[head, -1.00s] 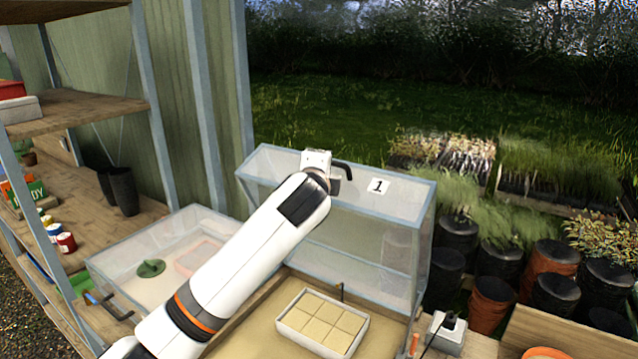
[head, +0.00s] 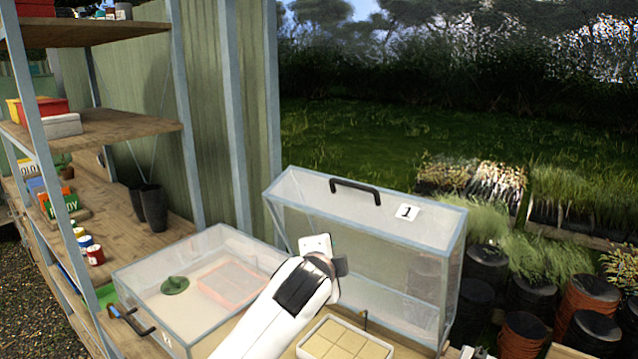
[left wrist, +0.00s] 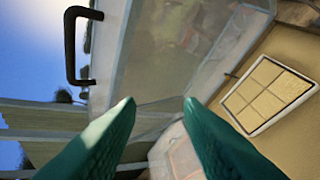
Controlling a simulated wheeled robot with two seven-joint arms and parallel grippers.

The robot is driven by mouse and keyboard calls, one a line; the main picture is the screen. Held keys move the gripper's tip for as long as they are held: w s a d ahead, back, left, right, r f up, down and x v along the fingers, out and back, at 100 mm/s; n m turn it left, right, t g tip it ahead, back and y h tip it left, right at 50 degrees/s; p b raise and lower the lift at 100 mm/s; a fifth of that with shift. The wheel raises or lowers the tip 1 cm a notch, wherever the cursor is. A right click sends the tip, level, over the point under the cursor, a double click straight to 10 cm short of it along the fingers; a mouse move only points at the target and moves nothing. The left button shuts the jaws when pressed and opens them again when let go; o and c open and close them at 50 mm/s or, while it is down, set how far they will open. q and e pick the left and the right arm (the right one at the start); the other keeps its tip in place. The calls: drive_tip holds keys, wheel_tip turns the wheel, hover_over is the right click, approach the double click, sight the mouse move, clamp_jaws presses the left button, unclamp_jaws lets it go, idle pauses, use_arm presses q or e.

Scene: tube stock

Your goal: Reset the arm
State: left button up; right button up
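My left arm comes in from the bottom of the head view. Its wrist end is in front of the raised clear lid (head: 375,215), which has a tag "1" and a black handle (head: 355,190). The arm hides most of my left gripper in the head view. In the left wrist view, the green fingers of my left gripper (left wrist: 158,105) are spread with nothing between them. The handle (left wrist: 73,45) shows beyond them at upper left, apart from the fingers. My right gripper is not in view.
A white tray of tan square blocks (head: 345,342) sits below the raised lid. A closed clear case (head: 150,285) with a green item and a pink tray inside stands to the left. Wooden shelves (head: 105,130) stand at far left; dark and terracotta pots (head: 585,300) stand at right.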

use_arm(q)
drive_tip(key=s+a+f+n+g, duration=0.2)
drive_tip(key=s+a+f+n, duration=0.15)
drive_tip(key=s+f, duration=0.3)
drive_tip(key=s+a+f+n+g+y, duration=0.1)
drive_tip(key=s+a+f+n, duration=0.2)
drive_tip(key=s+a+f, duration=0.35)
drive_tip(key=s+a+f+n+g, duration=0.2)
drive_tip(key=s+a+f+n, duration=0.15)
drive_tip(key=f, duration=0.55)
drive_tip(key=s+a+f+n+g+y, duration=0.1)
drive_tip(key=s+a+f+n+g, duration=0.25)
drive_tip(key=s, duration=0.75)
drive_tip(key=s+a+f+n+g+y, duration=0.1)
drive_tip(key=s+a+f+n+y, duration=0.2)
drive_tip(key=s+a, duration=0.65)
drive_tip(key=s+d+f+g+h+b, duration=0.1)
drive_tip(key=s+f+b, duration=0.15)
drive_tip(key=f, duration=1.45)
drive_tip(key=s+d+f+b, duration=0.1)
drive_tip(key=s+f+b, duration=0.15)
drive_tip(key=f, duration=1.35)
drive_tip(key=s+a+f+g+b, duration=0.1)
drive_tip(key=s+f+b, duration=0.3)
drive_tip(key=s+f, duration=1.1)
wheel_tip(320, 180, down, 4)
drive_tip(key=shift+a+r+m, duration=0.15)
drive_tip(key=shift+a+m, duration=0.2)
drive_tip(key=shift+a, duration=0.35)
